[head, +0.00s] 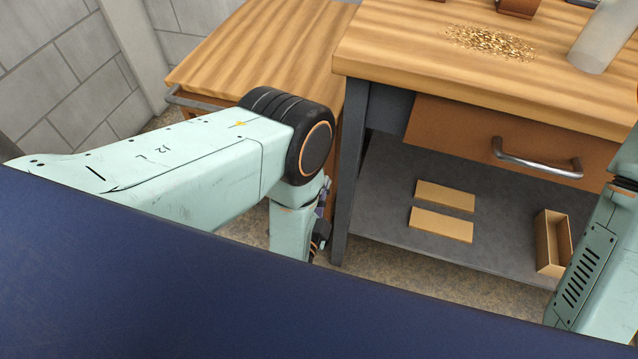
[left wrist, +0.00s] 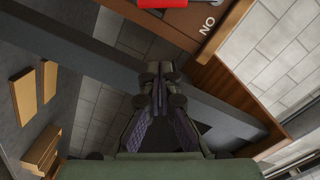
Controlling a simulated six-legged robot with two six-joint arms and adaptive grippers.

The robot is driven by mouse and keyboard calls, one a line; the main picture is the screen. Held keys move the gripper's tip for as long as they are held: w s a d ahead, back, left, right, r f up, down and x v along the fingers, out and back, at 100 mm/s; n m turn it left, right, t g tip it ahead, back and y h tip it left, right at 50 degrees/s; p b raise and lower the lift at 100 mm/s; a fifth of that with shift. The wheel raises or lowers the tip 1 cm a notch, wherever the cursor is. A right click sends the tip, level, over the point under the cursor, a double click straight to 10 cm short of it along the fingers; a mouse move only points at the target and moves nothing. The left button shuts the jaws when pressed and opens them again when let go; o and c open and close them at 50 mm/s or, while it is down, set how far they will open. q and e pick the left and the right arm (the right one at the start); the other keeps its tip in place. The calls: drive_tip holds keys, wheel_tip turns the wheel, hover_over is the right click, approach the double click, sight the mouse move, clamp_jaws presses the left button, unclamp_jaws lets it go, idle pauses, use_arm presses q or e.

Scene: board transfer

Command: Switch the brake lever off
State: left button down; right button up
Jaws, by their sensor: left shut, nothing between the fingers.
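No brake lever shows in the head view. In the left wrist view, a red part (left wrist: 166,3) is cut off by the top edge; I cannot tell whether it is the lever. It is beside a brown panel (left wrist: 190,22) with white letters that read "NO" in this picture. My left gripper (left wrist: 158,78) is shut and empty, below and a little left of the red part in that view, apart from it. In the head view, my left arm bends down beside the bench leg, and its gripper is mostly hidden. My right gripper is out of view.
A workbench (head: 400,60) carries gold-coloured bits (head: 490,42) and a pale cylinder (head: 602,38). Its drawer (head: 450,125) is shut. Two flat boards (head: 442,224) and an open box (head: 553,243) rest on the lower shelf (head: 385,190). A lower wooden table (head: 250,50) stands at the left.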

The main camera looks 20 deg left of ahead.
use_arm(q)
drive_tip(key=w+a+f+b, duration=0.2)
drive_tip(key=w+a+b, duration=0.1)
drive_tip(key=w, duration=0.5)
drive_tip(key=shift+w+a+f+b, duration=0.15)
drive_tip(key=shift+w+a+b, duration=0.05)
drive_tip(key=shift+w+b, duration=0.1)
drive_tip(key=shift+a, duration=0.15)
drive_tip(key=shift+f, duration=0.1)
